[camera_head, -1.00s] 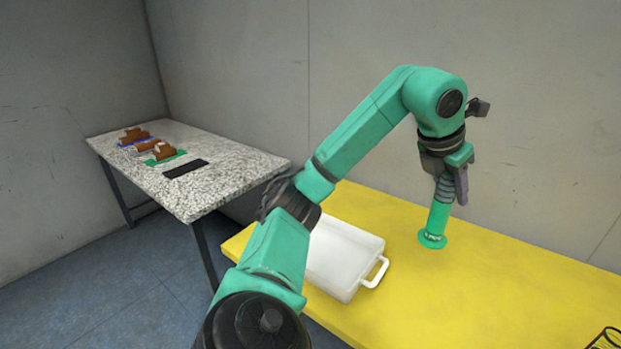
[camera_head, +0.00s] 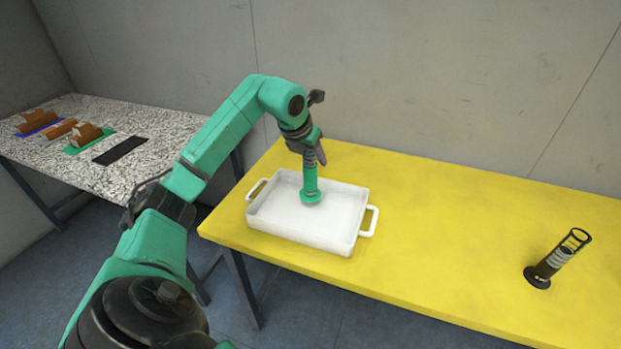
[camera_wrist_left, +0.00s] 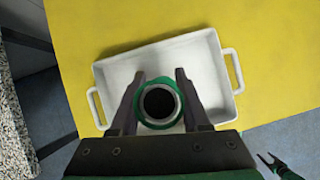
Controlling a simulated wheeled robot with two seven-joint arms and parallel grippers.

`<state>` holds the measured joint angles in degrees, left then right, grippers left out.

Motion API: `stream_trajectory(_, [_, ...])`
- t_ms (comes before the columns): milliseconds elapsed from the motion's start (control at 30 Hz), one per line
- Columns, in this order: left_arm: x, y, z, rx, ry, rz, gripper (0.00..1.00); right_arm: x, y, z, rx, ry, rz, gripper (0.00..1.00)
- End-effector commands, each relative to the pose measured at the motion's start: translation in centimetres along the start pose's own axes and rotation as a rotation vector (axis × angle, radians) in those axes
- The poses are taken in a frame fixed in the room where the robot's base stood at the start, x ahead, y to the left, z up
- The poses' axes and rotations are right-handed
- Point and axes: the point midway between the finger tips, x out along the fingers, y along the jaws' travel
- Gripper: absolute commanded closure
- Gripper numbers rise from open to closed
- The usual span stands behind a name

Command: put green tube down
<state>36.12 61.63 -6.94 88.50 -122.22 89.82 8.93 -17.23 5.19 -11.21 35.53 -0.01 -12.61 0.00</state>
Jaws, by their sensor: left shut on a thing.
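The green tube (camera_head: 311,184) is upright with its wide foot down, over the inside of the white tray (camera_head: 349,245). I cannot tell whether the foot touches the tray floor. My left gripper (camera_head: 311,160) is shut on the tube's upper part. In the left wrist view the green tube (camera_wrist_left: 159,103) shows from above, its dark opening between the two fingers (camera_wrist_left: 159,98), with the white tray (camera_wrist_left: 210,60) around it. My right gripper is not in the head view.
A black tube (camera_head: 555,264) stands at the right of the yellow table (camera_head: 450,220). The table between it and the tray is clear. A speckled table (camera_head: 40,160) at the left holds brown items and a black mat (camera_head: 120,150).

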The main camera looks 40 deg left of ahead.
Motion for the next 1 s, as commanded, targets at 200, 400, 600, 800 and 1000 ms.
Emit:
stream_trajectory(200, [3.5,-0.1,-2.1,0.000,0.001,-0.002,1.00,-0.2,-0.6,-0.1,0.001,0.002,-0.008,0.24])
stream_trajectory(400, [5.9,0.0,-3.4,-0.001,-0.003,-0.001,1.00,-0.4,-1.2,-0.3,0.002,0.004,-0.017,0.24])
stream_trajectory(600, [6.0,0.0,-3.4,-0.001,-0.004,-0.001,1.00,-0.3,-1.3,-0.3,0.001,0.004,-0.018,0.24])
stream_trajectory(800, [6.2,0.0,-3.6,0.000,-0.001,-0.001,0.24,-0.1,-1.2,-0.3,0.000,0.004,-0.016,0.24])
stream_trajectory(1000, [6.2,0.0,-3.6,0.000,-0.001,-0.001,0.24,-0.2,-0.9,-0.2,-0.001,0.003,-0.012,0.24])
